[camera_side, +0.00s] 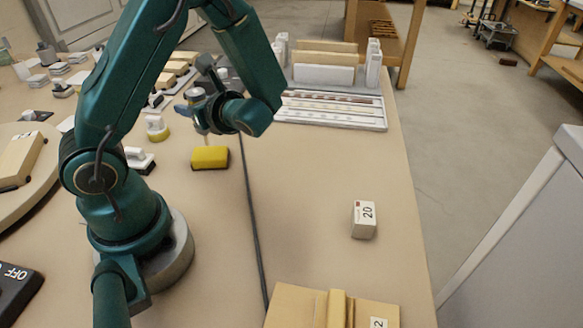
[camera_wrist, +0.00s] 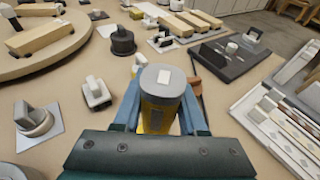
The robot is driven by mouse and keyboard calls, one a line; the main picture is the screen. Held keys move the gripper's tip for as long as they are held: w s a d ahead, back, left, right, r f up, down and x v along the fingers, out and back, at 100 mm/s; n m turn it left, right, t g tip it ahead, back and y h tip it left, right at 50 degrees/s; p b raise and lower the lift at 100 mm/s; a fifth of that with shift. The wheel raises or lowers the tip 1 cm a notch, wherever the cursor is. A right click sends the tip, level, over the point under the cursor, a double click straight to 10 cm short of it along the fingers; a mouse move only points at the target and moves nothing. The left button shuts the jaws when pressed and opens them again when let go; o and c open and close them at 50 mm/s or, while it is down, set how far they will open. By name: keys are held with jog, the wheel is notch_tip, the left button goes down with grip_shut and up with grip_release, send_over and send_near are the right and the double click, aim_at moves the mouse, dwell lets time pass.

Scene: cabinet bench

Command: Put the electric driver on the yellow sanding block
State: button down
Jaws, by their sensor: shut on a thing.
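The yellow sanding block (camera_side: 210,158) lies on the bench in the side view, below my gripper (camera_side: 198,108). My gripper is shut on the electric driver (camera_side: 195,95), which is upright with its lower end just above or at the block; I cannot tell if they touch. In the wrist view the driver's grey round top with a white label (camera_wrist: 163,80) sits between the blue fingers of my gripper (camera_wrist: 158,108). Yellow shows below that top; I cannot tell whether it is the driver's body or the block.
A white rack with long strips (camera_side: 330,110) stands at the back right. A small box marked 20 (camera_side: 363,220) and a wooden piece (camera_side: 335,308) are at the front right. A round board (camera_side: 28,205) is at the left. A dark cable crosses the bench.

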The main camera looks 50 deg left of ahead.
jog(key=shift+f, duration=0.8)
jog(key=shift+f, duration=0.15)
jog(key=shift+c, duration=2.3)
grip_release()
